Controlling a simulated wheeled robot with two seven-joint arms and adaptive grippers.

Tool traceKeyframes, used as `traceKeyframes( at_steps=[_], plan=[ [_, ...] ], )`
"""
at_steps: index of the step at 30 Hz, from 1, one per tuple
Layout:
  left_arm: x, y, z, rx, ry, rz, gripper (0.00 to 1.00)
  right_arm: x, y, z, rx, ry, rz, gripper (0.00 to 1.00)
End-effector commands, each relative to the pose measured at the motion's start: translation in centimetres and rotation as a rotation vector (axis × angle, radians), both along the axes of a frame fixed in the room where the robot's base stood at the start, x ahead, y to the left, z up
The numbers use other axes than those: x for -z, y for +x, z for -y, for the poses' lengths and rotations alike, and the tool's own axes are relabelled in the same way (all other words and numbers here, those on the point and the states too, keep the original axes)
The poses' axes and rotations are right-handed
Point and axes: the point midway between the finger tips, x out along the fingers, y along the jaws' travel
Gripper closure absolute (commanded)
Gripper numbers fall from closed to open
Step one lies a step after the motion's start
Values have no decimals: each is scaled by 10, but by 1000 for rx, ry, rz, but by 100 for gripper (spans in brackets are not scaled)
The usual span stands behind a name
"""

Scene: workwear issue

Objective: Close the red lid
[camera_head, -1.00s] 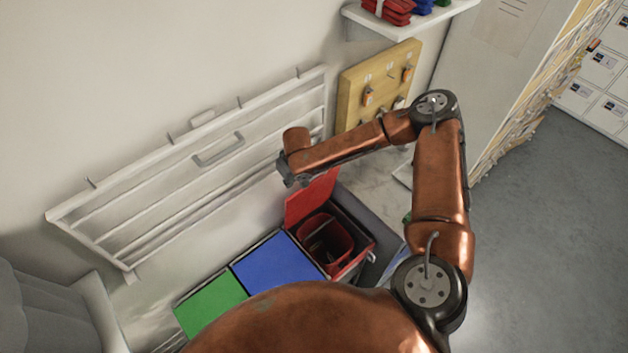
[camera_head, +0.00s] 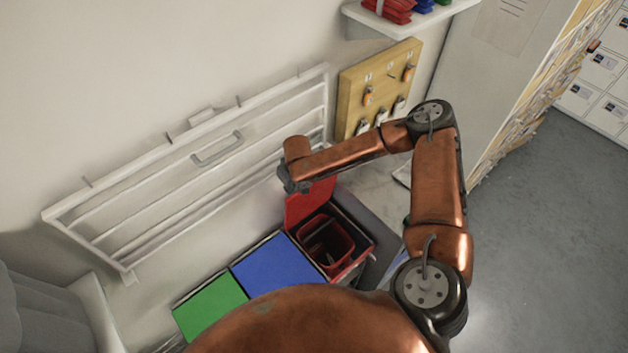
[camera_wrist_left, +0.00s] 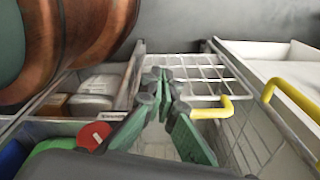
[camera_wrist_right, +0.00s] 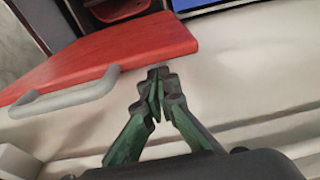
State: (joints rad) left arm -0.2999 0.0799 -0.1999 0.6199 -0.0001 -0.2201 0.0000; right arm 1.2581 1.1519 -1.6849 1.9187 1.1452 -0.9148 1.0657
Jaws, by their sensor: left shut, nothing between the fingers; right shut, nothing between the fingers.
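The red lid (camera_head: 308,205) stands raised at the back of its bin in the head view, and the red-rimmed bin opening (camera_head: 327,240) shows in front of it. My right gripper (camera_head: 290,186) is shut and empty at the lid's upper left, on its wall side. In the right wrist view the lid (camera_wrist_right: 120,60) lies just beyond the shut fingertips (camera_wrist_right: 158,76); I cannot tell whether they touch it. A grey handle (camera_wrist_right: 70,98) shows by the lid's edge. My left gripper (camera_wrist_left: 165,80) is shut and empty over a wire basket, outside the head view.
Blue (camera_head: 277,263) and green (camera_head: 210,307) lids lie flat beside the red bin. A white wall rack (camera_head: 200,180) is close behind my right gripper. The wire basket (camera_wrist_left: 205,75) has yellow handles (camera_wrist_left: 212,110).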

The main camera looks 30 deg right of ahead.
Motion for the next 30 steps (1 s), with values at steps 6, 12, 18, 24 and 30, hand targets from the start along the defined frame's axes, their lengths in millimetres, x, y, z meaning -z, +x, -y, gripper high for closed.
traceKeyframes(
  at_steps=[6,12,18,24,30],
  plan=[
    [-3,0,0,0,0,0,100,0,-7,1,0,0,-2,100],
    [-10,0,0,0,0,0,100,1,-22,3,0,1,-3,100],
    [-16,0,0,0,0,1,100,2,-37,6,0,0,-2,100],
    [-22,0,0,0,0,1,100,3,-52,7,0,1,-2,100],
    [-28,1,0,0,0,1,100,5,-67,10,1,0,-2,100]
  ],
)
